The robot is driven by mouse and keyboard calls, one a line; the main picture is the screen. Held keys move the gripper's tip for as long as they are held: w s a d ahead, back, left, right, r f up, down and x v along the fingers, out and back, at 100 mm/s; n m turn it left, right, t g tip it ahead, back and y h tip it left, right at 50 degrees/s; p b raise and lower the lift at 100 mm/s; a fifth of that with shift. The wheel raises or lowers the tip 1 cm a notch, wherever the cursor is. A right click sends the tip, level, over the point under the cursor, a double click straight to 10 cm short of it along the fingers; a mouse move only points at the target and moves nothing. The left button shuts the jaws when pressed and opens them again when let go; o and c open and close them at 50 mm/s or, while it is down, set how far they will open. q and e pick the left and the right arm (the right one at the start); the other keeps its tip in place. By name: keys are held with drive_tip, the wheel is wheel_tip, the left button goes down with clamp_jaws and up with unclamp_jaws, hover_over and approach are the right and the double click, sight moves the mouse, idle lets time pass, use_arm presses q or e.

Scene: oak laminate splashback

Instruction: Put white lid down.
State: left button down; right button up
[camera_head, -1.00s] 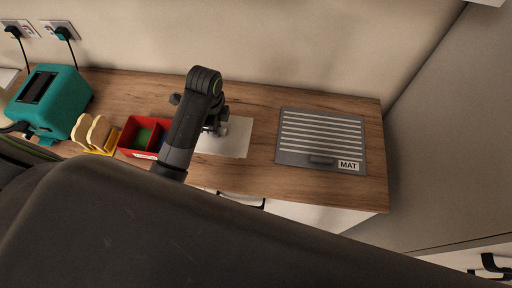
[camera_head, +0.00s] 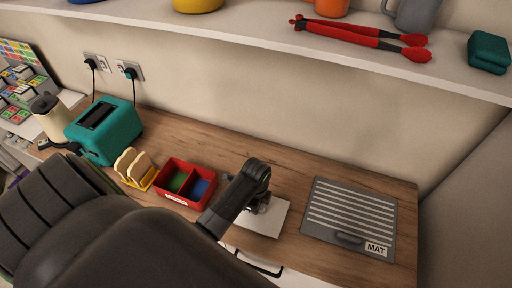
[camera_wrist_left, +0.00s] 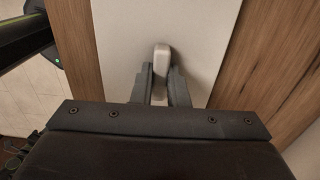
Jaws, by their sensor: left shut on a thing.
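The white lid (camera_head: 268,220) is a flat pale rectangular panel at the worktop, between the red box and the grey mat. In the left wrist view the lid (camera_wrist_left: 115,55) fills the upper middle, with a pale upright handle (camera_wrist_left: 162,58). My left gripper (camera_wrist_left: 160,85) is shut on this handle, a finger on each side. In the head view my left gripper (camera_head: 260,205) is over the lid, partly hidden by my arm. I cannot tell whether the lid rests on the wood or is slightly above it. My right gripper is not in view.
A grey mat (camera_head: 322,222) marked MAT lies to the right. A red divided box (camera_head: 165,181), a yellow rack with toast (camera_head: 134,168) and a teal toaster (camera_head: 107,130) stand to the left. A shelf (camera_head: 260,35) with red tongs (camera_head: 370,40) hangs above.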

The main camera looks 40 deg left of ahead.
use_arm(q)
drive_tip(key=shift+f, duration=0.3)
drive_tip(key=shift+f, duration=0.1)
drive_tip(key=c, duration=1.4)
unclamp_jaws()
drive_tip(key=shift+c, duration=0.2)
drive_tip(key=shift+r, duration=0.45)
wheel_tip(320, 180, up, 8)
drive_tip(key=shift+r+b, duration=0.2)
drive_tip(key=shift+b, duration=0.8)
wheel_tip(320, 180, up, 3)
drive_tip(key=shift+p, duration=0.9)
